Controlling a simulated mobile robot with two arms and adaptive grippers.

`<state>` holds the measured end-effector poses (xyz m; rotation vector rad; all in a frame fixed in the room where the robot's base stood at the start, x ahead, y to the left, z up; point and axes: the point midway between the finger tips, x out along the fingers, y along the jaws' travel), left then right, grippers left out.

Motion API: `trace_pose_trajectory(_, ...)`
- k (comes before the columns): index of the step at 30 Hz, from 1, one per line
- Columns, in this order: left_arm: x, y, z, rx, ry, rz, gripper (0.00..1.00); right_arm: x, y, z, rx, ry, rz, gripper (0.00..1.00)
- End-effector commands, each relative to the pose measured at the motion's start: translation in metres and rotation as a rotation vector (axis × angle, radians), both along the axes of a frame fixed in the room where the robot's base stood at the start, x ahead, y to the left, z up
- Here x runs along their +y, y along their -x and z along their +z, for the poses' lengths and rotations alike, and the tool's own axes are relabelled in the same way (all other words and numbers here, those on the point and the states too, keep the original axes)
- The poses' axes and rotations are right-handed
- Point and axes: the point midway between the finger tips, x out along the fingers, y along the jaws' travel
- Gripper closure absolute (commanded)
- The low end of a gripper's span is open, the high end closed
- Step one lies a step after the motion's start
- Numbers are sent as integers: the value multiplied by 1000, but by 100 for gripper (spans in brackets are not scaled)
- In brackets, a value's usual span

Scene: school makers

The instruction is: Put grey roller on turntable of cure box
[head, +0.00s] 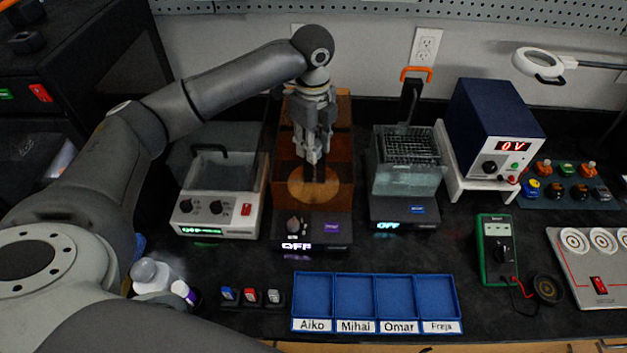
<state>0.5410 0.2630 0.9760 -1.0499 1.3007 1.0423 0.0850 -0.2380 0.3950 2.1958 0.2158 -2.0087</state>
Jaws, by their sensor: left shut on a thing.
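The cure box (335,229) stands at the middle back, with amber walls and a front panel reading OFF. Its round, tan turntable (298,186) shows inside. My left gripper (313,157) points down into the box, above the turntable. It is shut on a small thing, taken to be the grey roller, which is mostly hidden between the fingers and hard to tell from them. I cannot tell whether the roller touches the turntable. My right gripper is not in view.
A lidded washer-like unit (216,217) stands left of the box, and a clear tank with a wire basket (408,177) right of it. A blue tray (374,298) with name labels lies in front. White bottles (152,276) stand at the left. A blue power supply (495,125) is at the right.

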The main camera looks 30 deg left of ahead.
Motion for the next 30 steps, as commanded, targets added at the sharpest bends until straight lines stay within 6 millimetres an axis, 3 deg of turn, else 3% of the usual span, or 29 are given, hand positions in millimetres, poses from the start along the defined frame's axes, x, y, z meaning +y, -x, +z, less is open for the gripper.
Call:
trace_pose_trajectory(6, 0, 1, -36, 5, -1, -6, 85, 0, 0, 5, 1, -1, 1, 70)
trace_pose_trajectory(11, 0, 1, -51, 4, -1, -6, 85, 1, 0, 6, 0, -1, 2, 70)
trace_pose_trajectory(18, 0, 1, -88, 4, -1, -6, 85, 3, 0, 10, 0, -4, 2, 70)
trace_pose_trajectory(30, 0, 1, -98, 2, 0, -6, 85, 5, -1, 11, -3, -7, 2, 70)
